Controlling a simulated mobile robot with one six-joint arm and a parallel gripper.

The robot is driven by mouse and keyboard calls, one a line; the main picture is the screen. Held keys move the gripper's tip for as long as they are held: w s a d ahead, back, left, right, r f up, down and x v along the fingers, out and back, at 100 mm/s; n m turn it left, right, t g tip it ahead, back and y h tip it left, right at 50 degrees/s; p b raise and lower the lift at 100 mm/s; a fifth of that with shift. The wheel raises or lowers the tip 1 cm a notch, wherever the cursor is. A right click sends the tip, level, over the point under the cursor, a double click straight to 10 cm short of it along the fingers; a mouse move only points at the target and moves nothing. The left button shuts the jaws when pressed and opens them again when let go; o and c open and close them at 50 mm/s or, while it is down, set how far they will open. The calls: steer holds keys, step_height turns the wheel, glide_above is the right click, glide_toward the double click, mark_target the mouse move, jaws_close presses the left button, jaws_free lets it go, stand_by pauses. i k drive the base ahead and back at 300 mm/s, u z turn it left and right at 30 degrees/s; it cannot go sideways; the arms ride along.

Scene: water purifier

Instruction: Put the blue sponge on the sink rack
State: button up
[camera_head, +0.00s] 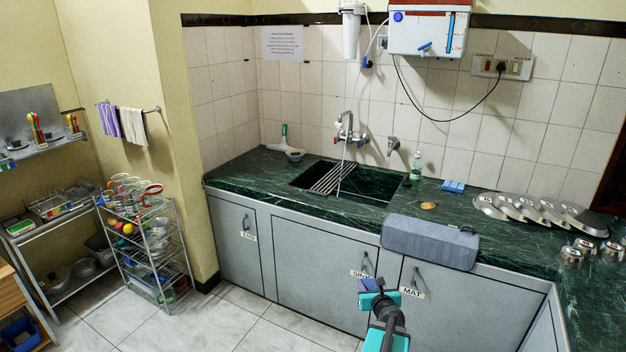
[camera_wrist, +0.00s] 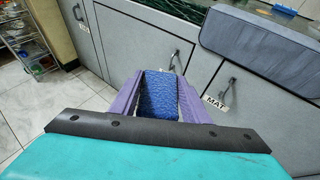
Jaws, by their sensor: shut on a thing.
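My gripper (camera_head: 381,298) is in front of the grey cabinet doors, below the counter's front edge. In the wrist view my gripper (camera_wrist: 160,100) is shut on the blue sponge (camera_wrist: 158,94), which sits between its two purple fingers. The sponge is textured and stands out past the fingers; its lower end is partly hidden. In the head view the sponge (camera_head: 369,285) is small and hard to separate from the fingers. The sink rack (camera_head: 332,178), a set of metal bars, lies across the left part of the sink, up and left of my gripper.
A grey padded mat (camera_head: 430,241) hangs over the counter edge near the gripper. A green-labelled bottle (camera_head: 416,167), a blue item (camera_head: 453,187) and a round scrubber (camera_head: 428,205) stand right of the sink. Steel plates (camera_head: 530,212) lie farther right. The tap (camera_head: 345,130) rises behind the sink.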

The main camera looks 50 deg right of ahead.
mark_target(338, 173)
steer(key=u, duration=0.6)
steer(key=i, duration=1.6)
steer(key=z, duration=3.75)
steer(key=i, duration=0.15)
steer(key=u, duration=2.15)
